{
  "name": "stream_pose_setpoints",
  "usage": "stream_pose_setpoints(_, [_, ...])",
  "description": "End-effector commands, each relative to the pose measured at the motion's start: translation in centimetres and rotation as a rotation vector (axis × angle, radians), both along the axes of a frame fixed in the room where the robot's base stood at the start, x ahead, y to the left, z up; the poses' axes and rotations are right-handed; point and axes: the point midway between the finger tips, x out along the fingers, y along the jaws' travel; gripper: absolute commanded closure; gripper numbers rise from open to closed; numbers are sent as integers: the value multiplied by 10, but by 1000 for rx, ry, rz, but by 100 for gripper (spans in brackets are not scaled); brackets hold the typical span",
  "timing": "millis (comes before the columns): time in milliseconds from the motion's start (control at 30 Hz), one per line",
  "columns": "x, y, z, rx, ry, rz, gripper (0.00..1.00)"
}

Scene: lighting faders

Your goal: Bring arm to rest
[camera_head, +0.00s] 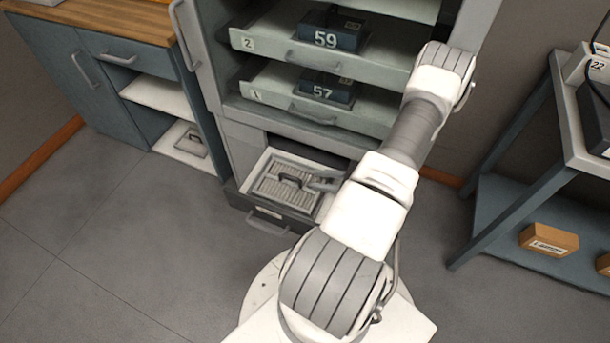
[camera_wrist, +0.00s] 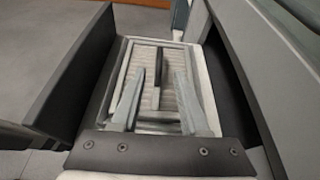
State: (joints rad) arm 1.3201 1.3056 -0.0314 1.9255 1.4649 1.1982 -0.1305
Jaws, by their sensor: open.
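My gripper (camera_head: 324,182) hangs at the end of my bent arm, at the right side of an open bottom drawer (camera_head: 268,222) of the cabinet. In the wrist view my gripper (camera_wrist: 161,72) has its two grey fingers apart, with nothing held between them. Below and beyond them lies a ribbed grey panel (camera_head: 272,191) with a dark handle (camera_head: 291,181), inside the drawer. The handle also shows in the wrist view (camera_wrist: 158,65), seen between the fingers and apart from them.
Above the drawer, the cabinet holds pulled-out trays with dark boxes marked 59 (camera_head: 325,40) and 57 (camera_head: 322,92). A blue-grey counter unit (camera_head: 110,60) stands at left. A shelf cart (camera_head: 520,205) with a cardboard box (camera_head: 548,240) stands at right. The floor at front left is clear.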

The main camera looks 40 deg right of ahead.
Motion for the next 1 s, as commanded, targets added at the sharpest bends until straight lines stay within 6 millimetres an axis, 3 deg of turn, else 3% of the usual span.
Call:
stream_pose_setpoints(200, [-10,-3,4,1,1,1,55])
stream_pose_setpoints(767, [-9,-3,6,-2,0,5,55])
stream_pose_setpoints(867, [-2,-1,16,-26,-1,48,55])
stream_pose_setpoints(1000, [18,9,52,-115,-3,206,55])
